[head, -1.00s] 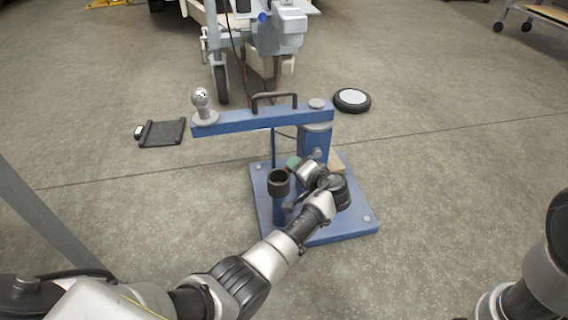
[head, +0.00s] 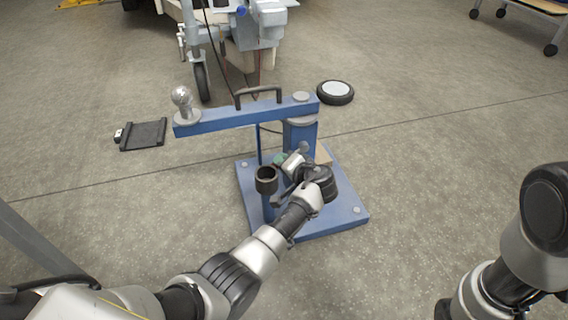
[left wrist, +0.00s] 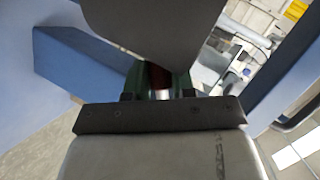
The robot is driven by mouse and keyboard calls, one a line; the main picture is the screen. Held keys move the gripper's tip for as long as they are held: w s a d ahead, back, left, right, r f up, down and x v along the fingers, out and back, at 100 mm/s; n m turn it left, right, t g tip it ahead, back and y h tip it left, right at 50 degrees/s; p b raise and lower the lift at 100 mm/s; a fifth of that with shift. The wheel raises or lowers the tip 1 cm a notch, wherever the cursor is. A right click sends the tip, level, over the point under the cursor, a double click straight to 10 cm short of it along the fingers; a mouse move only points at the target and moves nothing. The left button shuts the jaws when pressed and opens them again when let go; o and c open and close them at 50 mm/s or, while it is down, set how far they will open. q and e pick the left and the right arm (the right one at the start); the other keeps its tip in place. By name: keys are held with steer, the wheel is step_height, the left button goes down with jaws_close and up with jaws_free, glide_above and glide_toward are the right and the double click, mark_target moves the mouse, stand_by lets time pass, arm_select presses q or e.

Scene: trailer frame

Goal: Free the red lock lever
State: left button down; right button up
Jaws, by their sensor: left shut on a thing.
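A blue stand has a base plate (head: 335,222), an upright post (head: 300,135) and a swing beam (head: 235,116) with a ball on its left end. My left gripper (head: 283,161) is low beside the post, partly hidden by my wrist. In the left wrist view, a dark red piece (left wrist: 158,76), apparently the red lock lever, shows between the greenish fingertips. The gripper is shut on it. In the head view the lever is hidden. My right arm is at the right edge; its gripper is out of view.
A dark open-topped cup on a blue tube (head: 266,178) stands just left of my left wrist. A black handle (head: 258,92) rises from the beam. A wheel (head: 335,92) and a flat black pad (head: 143,135) lie on the floor. A trailer frame stands behind.

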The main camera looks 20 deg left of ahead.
arm_select(q)
steer(key=r+m+y+p, duration=0.2)
steer(key=p, duration=0.1)
steer(key=shift+s+a+r+m, duration=0.2)
steer(key=shift+a+r+m, duration=0.1)
steer(key=shift+m, duration=0.1)
steer(key=c, duration=0.9)
jaws_free()
